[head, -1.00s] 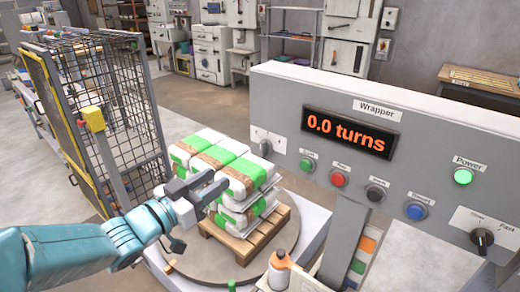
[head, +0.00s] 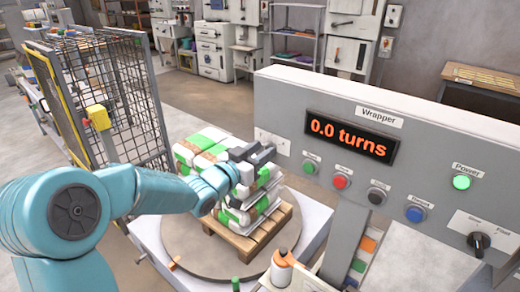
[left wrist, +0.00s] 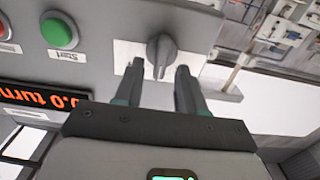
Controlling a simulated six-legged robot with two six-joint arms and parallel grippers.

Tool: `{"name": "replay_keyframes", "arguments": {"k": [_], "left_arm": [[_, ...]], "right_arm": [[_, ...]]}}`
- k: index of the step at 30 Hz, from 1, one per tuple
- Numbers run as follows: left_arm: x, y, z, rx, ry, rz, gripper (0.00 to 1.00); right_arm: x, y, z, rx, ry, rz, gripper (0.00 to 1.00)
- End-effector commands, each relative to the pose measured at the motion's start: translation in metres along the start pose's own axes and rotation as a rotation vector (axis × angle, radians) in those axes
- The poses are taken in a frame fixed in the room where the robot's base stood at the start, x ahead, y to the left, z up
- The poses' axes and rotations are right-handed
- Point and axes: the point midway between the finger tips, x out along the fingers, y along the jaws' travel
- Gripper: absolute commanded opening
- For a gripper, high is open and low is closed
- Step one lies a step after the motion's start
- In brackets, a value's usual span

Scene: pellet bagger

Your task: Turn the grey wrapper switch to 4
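The grey wrapper switch (left wrist: 160,52) is a knob on a white plate, beside the green Start button in the left wrist view. In the head view its white plate (head: 268,139) is at the left end of the Wrapper panel, and the knob is hard to make out. My left gripper (left wrist: 157,67) is open, with one finger toward each side of the knob. I cannot tell whether the fingertips touch it. In the head view the left gripper (head: 262,153) is in front of the panel's left end, above the stacked bags. My right gripper is not in view.
The panel (head: 285,90) reads 0.0 turns. It carries several push buttons and a black Slow/Fast knob (head: 479,241). Stacked bags (head: 185,155) stand on a pallet (head: 245,240) on the turntable (head: 195,262) below my arm. A mesh guard (head: 110,90) stands at left.

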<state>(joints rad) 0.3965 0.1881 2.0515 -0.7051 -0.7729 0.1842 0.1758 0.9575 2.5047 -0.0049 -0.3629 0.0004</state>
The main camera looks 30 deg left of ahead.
Motion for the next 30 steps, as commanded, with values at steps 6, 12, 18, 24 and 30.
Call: {"name": "replay_keyframes", "arguments": {"k": [6, 12, 18, 24, 30], "left_arm": [[0.002, 0.000, 0.001, 0.000, 0.000, 0.000, 0.39], [0.002, 0.000, 0.000, 0.000, 0.000, 0.000, 0.00], [0.001, 0.000, 0.001, 0.003, 0.000, 0.000, 0.00], [0.001, 0.000, 0.003, 0.047, 0.003, 0.000, 0.00], [0.001, 0.002, 0.006, 0.168, 0.006, 0.000, 0.00]], "right_arm": [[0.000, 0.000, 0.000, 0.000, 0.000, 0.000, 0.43], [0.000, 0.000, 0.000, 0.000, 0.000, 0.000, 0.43], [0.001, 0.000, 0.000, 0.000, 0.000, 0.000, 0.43], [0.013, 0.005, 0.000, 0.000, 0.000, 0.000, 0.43], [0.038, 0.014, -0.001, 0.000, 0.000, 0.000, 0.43]]}}
